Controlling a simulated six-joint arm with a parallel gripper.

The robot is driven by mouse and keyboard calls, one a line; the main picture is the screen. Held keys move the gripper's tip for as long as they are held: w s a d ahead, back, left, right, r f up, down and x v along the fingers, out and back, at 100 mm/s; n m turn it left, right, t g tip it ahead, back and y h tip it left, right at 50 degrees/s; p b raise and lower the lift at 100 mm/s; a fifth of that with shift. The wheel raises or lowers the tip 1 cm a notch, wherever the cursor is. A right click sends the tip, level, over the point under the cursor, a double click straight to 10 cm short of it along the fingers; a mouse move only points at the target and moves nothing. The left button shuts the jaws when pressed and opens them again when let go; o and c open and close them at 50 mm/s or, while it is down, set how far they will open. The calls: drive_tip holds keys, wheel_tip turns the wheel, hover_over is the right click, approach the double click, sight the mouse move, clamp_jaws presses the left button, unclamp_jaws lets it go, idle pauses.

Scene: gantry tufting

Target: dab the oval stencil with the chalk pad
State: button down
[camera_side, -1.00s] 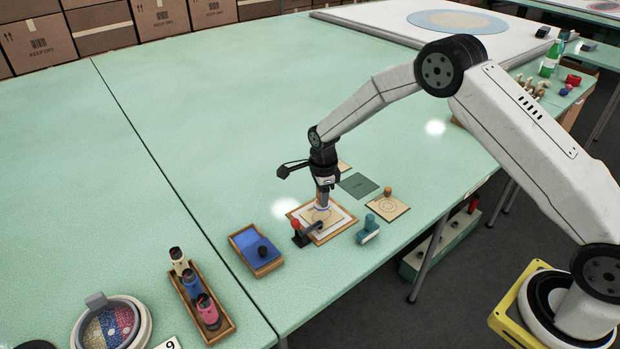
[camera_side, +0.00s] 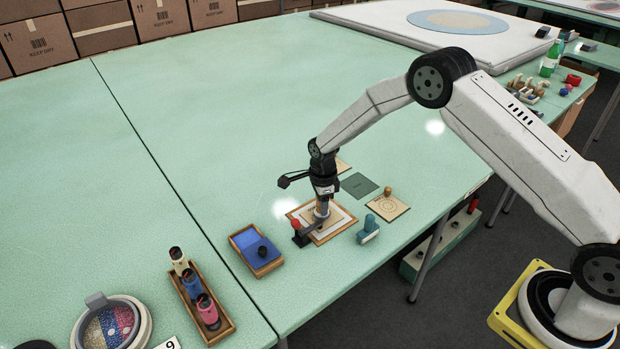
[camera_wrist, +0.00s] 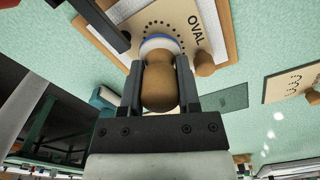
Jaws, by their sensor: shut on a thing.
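The oval stencil, a cream card marked OVAL with a dotted ring, lies in a wooden frame (camera_side: 343,226). In the wrist view its card (camera_wrist: 205,20) sits at the top. My gripper (camera_side: 322,202) is over the stencil, shut on the wooden handle of the chalk pad (camera_wrist: 160,85). The pad's white and blue lower end (camera_wrist: 160,44) faces the stencil beside the dots and hides part of the card. Whether it touches the card I cannot tell.
A red-knobbed clamp (camera_side: 298,233) stands at the frame's left edge. Left of it is a blue pad tray (camera_side: 246,242); to the right are a teal-handled tool (camera_side: 369,228) and a round-patterned card (camera_side: 400,206). A bottle tray (camera_side: 222,326) stands front left.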

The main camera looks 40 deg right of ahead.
drive_tip(key=shift+f, duration=0.55)
idle(1.4)
drive_tip(key=shift+r, duration=3.5)
drive_tip(key=shift+f, duration=0.2)
drive_tip(key=shift+f, duration=2.7)
drive_tip(key=shift+f, duration=0.55)
